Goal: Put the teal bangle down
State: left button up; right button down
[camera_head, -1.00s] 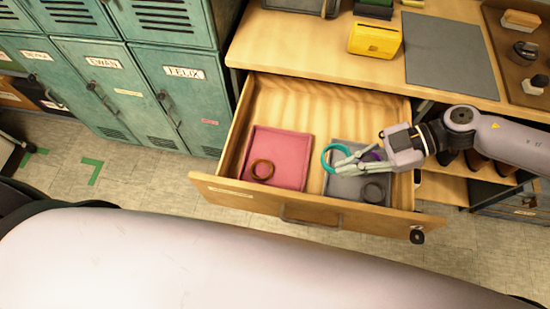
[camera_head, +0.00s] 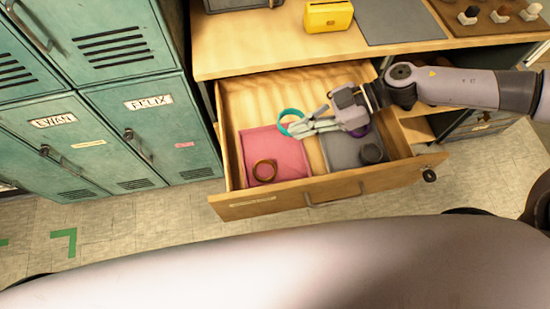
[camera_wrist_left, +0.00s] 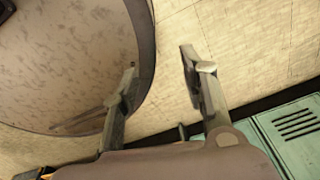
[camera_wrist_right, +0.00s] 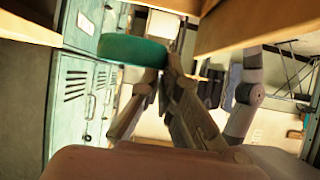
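The teal bangle (camera_head: 291,122) is held at the fingertips of my right gripper (camera_head: 305,126), over the pink tray (camera_head: 286,146) in the open drawer (camera_head: 273,200). In the right wrist view the teal bangle (camera_wrist_right: 133,50) sits between the closed fingertips (camera_wrist_right: 157,78). A brown bangle (camera_head: 264,170) lies in the pink tray. The grey tray (camera_head: 343,158) holds a dark bangle (camera_head: 371,153), and a purple thing (camera_head: 361,130) shows partly behind my right gripper. My left gripper (camera_wrist_left: 158,70) is open and empty above the floor in the left wrist view.
The desk top (camera_head: 250,60) behind the drawer bears a yellow box (camera_head: 328,16) and a grey mat (camera_head: 400,20). Green lockers (camera_head: 150,120) stand to the left. The drawer's back part is bare.

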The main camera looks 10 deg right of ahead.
notch_tip(320, 180, down, 8)
jog(key=b, duration=0.2)
send_over(296, 169)
notch_tip(296, 169, down, 8)
jog(key=shift+d+r+b, duration=0.15)
jog(key=shift+b, duration=0.25)
notch_tip(296, 169, down, 4)
jog(key=shift+f+b, duration=0.1)
jog(key=shift+b, duration=0.35)
pick_arm(q)
jog(key=f, duration=0.1)
jog(key=d+f, duration=0.1)
jog(key=f, duration=0.1)
jog(key=shift+d+f, duration=0.25)
jog(key=shift+f, duration=0.05)
jog(key=shift+d, duration=0.1)
pick_arm(e)
jog(key=c, duration=2.3)
grip_release()
jog(key=shift+f, duration=0.1)
jog(key=o, duration=0.5)
pick_arm(q)
jog(key=shift+f, duration=0.25)
pick_arm(e)
jog(key=v, duration=1.2)
